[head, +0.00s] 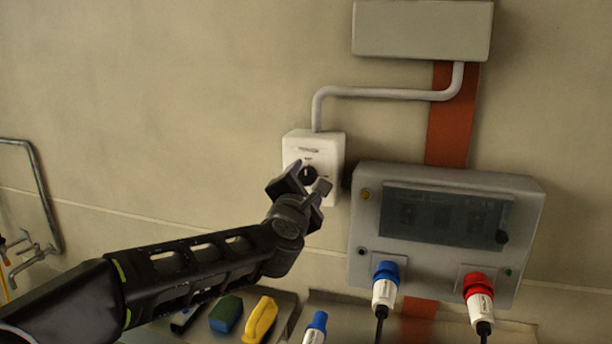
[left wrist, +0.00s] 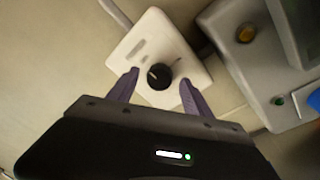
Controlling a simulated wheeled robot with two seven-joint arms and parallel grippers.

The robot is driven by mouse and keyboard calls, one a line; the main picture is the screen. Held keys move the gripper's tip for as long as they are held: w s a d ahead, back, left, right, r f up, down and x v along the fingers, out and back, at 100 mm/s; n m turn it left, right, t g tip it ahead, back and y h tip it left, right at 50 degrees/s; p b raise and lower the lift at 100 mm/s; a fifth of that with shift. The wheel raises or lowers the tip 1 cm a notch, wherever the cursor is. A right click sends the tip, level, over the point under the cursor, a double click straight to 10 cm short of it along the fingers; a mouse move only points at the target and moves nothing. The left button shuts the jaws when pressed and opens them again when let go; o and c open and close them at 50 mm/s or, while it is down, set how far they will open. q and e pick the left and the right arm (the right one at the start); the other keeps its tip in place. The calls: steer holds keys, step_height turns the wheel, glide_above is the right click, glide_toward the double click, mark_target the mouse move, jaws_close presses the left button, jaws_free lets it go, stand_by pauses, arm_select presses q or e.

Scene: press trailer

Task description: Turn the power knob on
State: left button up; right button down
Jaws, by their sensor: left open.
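The power knob (head: 309,175) is a round black knob on a white switch box (head: 327,143) fixed to the wall. In the left wrist view the black knob (left wrist: 159,76) has a light pointer mark and sits on the face of the white box (left wrist: 153,38). My left gripper (head: 309,180) is at the box in the head view and partly covers its lower front. In the left wrist view my left gripper (left wrist: 160,82) is open, with one finger on each side of the knob and gaps visible between. My right gripper is not in view.
A grey panel box (head: 362,235) with a dark window stands close right of the switch box. A grey conduit (head: 390,93) runs above. Green and yellow items (head: 260,320) lie below.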

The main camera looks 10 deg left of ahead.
arm_select(q)
steer(key=shift+w, duration=0.4)
steer(key=shift+c, duration=0.5)
jaws_close()
